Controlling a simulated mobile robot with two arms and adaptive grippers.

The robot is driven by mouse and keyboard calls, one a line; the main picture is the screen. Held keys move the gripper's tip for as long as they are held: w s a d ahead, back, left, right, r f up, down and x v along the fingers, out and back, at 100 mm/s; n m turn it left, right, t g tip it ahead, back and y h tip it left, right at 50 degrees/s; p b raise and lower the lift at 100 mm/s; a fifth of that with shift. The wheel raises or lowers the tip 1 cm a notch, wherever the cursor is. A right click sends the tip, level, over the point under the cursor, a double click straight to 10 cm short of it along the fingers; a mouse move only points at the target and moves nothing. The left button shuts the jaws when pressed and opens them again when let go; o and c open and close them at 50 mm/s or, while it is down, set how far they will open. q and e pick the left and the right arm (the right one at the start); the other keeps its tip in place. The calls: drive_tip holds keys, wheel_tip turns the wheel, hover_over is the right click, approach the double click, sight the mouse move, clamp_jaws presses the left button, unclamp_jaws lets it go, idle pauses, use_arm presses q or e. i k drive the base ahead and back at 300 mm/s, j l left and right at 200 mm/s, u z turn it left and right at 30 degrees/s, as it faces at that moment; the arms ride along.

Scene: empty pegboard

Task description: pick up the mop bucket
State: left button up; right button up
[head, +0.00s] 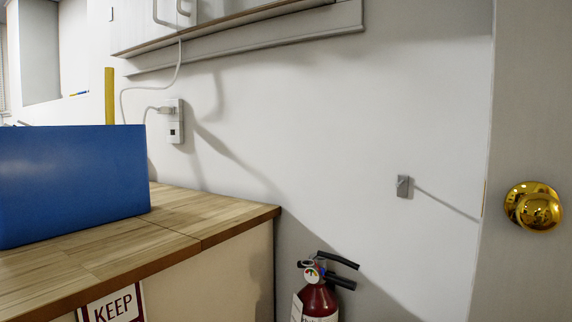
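A large blue box-shaped container (72,184) stands on the wooden counter at the left, cut off by the left picture edge. I cannot tell whether it is the mop bucket; nothing else in the head view looks like one. A yellow upright bar (109,96) shows just behind its top edge. I cannot tell whether the bar is joined to it. Neither of my grippers is in view.
The wooden counter (228,222) has a bare strip at its right end. A red fire extinguisher (318,300) stands beside it. A door with a brass knob (534,207) is at the right. Cabinets (160,22) hang above, and a cord runs to a wall outlet (175,121).

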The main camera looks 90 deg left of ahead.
sight(55, 181)
drive_tip(key=i+l+u, duration=0.1)
drive_tip(key=u, duration=1.95)
drive_tip(key=k+l, duration=0.05)
